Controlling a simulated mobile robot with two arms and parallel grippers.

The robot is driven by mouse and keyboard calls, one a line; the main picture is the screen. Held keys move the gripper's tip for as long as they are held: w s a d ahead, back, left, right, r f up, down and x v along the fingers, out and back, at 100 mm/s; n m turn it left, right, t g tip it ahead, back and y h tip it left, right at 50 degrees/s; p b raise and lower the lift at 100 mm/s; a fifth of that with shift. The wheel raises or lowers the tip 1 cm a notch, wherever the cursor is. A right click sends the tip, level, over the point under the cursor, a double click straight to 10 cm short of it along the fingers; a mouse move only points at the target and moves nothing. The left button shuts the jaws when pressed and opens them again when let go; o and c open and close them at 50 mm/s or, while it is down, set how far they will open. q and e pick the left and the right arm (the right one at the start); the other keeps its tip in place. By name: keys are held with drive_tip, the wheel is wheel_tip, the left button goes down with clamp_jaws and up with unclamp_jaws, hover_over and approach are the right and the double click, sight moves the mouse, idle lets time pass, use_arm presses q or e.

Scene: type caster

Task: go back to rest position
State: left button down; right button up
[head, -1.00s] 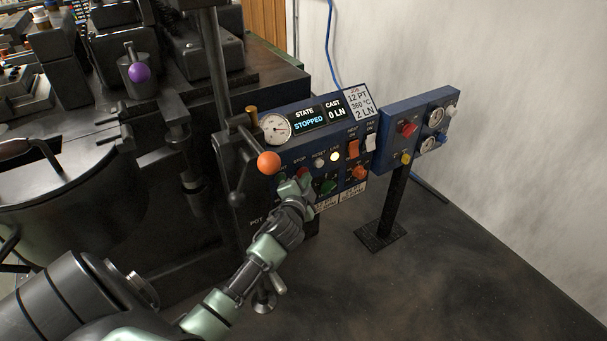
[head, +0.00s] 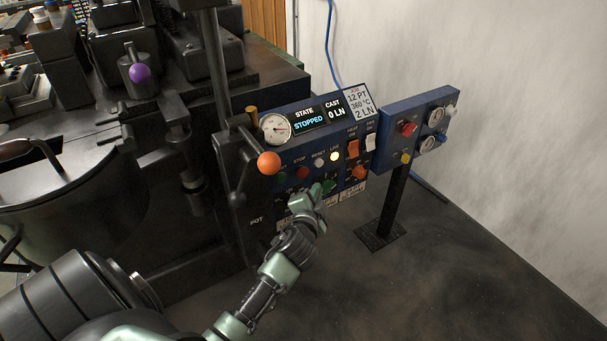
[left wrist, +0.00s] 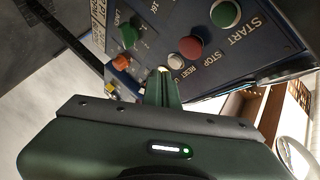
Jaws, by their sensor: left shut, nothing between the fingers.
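My left gripper (head: 310,194) is shut and empty. It is in front of the lower part of the blue control panel (head: 290,155), below the buttons and beside the green knob (head: 329,187). I cannot tell whether it touches the panel. In the left wrist view the shut fingers (left wrist: 163,88) point at the panel, with the green START button (left wrist: 225,13), red STOP button (left wrist: 191,47) and pale RESET button (left wrist: 176,60) ahead. The display (head: 309,119) reads STOPPED and 0 LN. My right gripper is not in view.
An orange ball-ended lever (head: 269,163) sticks out just left of the panel. A second blue box (head: 397,115) with gauges stands on a post to the right. The dark pot (head: 70,205) and machine fill the left. The floor (head: 440,270) at lower right is clear.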

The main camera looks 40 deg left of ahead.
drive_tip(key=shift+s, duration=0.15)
